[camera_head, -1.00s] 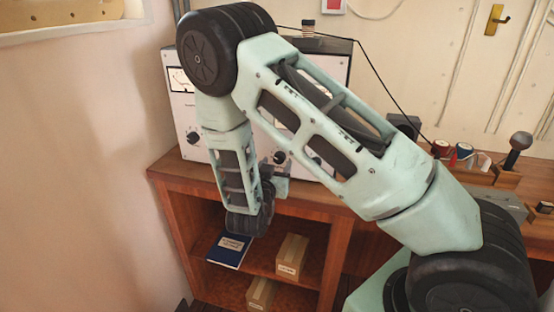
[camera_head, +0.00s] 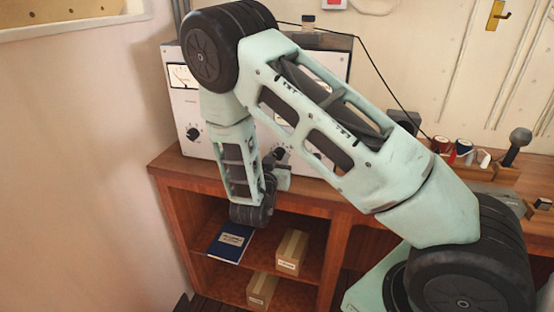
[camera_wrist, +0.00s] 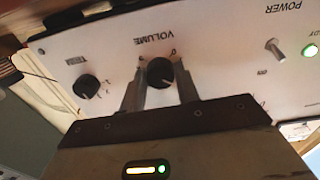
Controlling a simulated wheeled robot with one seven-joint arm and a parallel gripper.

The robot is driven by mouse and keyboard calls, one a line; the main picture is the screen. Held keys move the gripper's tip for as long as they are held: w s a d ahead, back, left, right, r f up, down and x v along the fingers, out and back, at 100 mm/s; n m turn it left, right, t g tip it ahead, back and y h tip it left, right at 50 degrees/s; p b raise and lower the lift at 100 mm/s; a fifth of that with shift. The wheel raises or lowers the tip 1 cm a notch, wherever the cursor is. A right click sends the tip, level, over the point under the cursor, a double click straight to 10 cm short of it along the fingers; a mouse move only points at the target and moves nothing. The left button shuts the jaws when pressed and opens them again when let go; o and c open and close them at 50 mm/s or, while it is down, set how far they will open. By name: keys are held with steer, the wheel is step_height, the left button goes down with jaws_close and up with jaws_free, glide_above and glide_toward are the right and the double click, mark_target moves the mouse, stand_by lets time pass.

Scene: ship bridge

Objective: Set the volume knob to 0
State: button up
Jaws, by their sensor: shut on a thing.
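The volume knob (camera_wrist: 160,72) is a round black knob on the white panel, under the upside-down word VOLUME in the wrist view. A pale pointer mark shows on its lower right part. A small figure that looks like 0 is printed just above it to the right. My gripper (camera_wrist: 160,76) has one finger on each side of the knob and is shut on it. In the head view my gripper (camera_head: 280,178) is at the panel's lower front, partly hidden by my arm. A dark knob (camera_head: 278,154) shows just above it; I cannot tell which knob that is.
The trim knob (camera_wrist: 86,87) is close to one finger. The panel unit (camera_head: 185,105) stands on a wooden cabinet (camera_head: 165,165) with a blue book (camera_head: 229,243) and boxes inside.

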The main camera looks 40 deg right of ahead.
steer(key=n+p, duration=0.1)
steer(key=n, duration=0.3)
steer(key=n+p, duration=0.1)
steer(key=n, duration=0.2)
steer(key=shift+r+n, duration=0.1)
steer(key=shift+n, duration=0.3)
steer(key=n+p, duration=0.1)
steer(key=n, duration=0.3)
steer(key=shift+s+p, duration=0.1)
steer(key=shift+p, duration=0.25)
steer(key=shift+n+p, duration=0.55)
steer(key=shift+n, duration=1.45)
steer(key=o, duration=1)
steer(key=shift+c, duration=0.2)
